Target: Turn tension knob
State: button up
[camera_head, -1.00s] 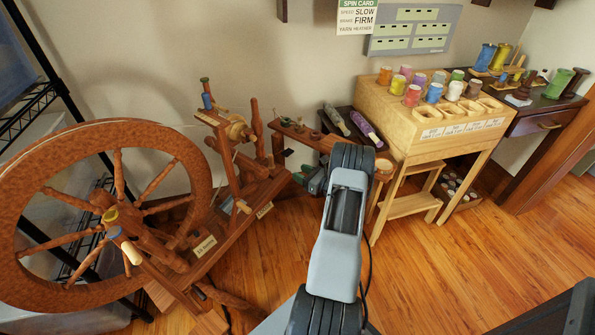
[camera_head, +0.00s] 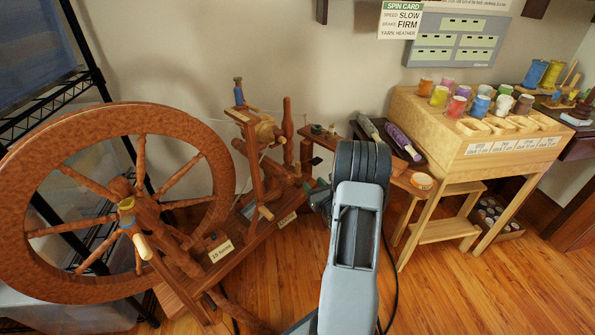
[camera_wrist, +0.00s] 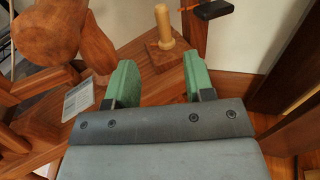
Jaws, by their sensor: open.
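My gripper (camera_wrist: 160,64) is open, with two green fingers apart and nothing between the fingertips. A pale wooden peg (camera_wrist: 164,28) stands on a square wooden block (camera_wrist: 168,52) just beyond the fingers, between them in the picture and not touched. The wooden spinning wheel (camera_head: 222,180) stands at the left in the head view. A small pale peg (camera_head: 266,213) is low on its frame, near a label (camera_head: 286,221). I cannot tell which is the tension knob.
A pale wooden stand (camera_head: 425,130) with coloured spools is at the right. A dark side shelf (camera_head: 370,140) holds bobbins behind my arm. A black wire rack (camera_head: 45,100) is at the left. A spin card (camera_head: 400,20) hangs on the wall.

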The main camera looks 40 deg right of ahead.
aim_at(299, 166)
jog(key=w+b, duration=0.1)
jog(key=w, duration=0.2)
jog(key=w+d+b, duration=0.1)
jog(key=w, duration=0.3)
jog(key=w+d+b, duration=0.1)
jog(key=w, duration=0.3)
jog(key=shift+w+f, duration=0.1)
jog(key=shift+w, duration=0.05)
jog(key=shift+w+d+b, duration=0.1)
jog(key=shift+w+b, duration=0.2)
jog(key=shift+w, duration=0.35)
jog(key=shift+c, duration=0.5)
grip_shut()
jog(key=shift+n+y, duration=0.7)
jog(key=shift+y, duration=0.5)
